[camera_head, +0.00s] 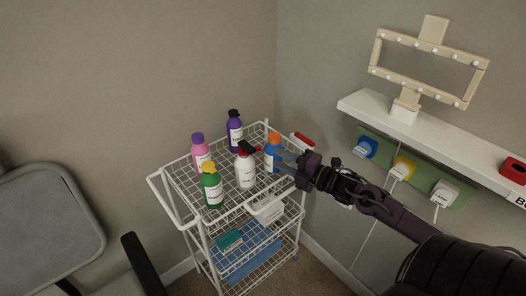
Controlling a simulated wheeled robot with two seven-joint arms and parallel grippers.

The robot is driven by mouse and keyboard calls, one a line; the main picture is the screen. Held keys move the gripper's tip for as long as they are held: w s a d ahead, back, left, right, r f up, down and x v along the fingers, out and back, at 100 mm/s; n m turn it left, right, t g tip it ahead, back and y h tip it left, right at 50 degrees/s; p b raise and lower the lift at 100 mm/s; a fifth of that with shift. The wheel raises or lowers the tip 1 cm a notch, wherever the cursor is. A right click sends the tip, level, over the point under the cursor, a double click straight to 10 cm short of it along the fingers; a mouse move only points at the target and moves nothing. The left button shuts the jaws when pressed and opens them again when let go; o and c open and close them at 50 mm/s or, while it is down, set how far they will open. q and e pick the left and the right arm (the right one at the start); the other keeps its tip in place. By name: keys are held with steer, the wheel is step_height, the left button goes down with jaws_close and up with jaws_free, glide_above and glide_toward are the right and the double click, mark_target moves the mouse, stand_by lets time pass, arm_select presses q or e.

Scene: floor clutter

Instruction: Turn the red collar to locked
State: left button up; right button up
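A white cart (168,176) with wire baskets stands in the corner. On its top basket is a white bottle (245,171) with a dark and red top (249,148); the red part is small, and I cannot make out a collar's position or marks. A blue bottle with an orange cap (272,153) stands just right of it. My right gripper (287,164) reaches in from the right at the basket's right edge, close to the blue bottle. Its fingers are small and dim, so I cannot tell whether they are open or touching anything. My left gripper is out of view.
Pink (200,154), green (212,188) and purple (235,129) bottles share the basket. A red-and-white object (302,142) is at the cart's right. A shelf (445,128) with plugs below (366,147) runs along the right wall. A grey chair (45,215) stands left.

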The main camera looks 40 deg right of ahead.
mark_target(260, 150)
steer(key=x, duration=0.6)
steer(key=shift+w, duration=0.3)
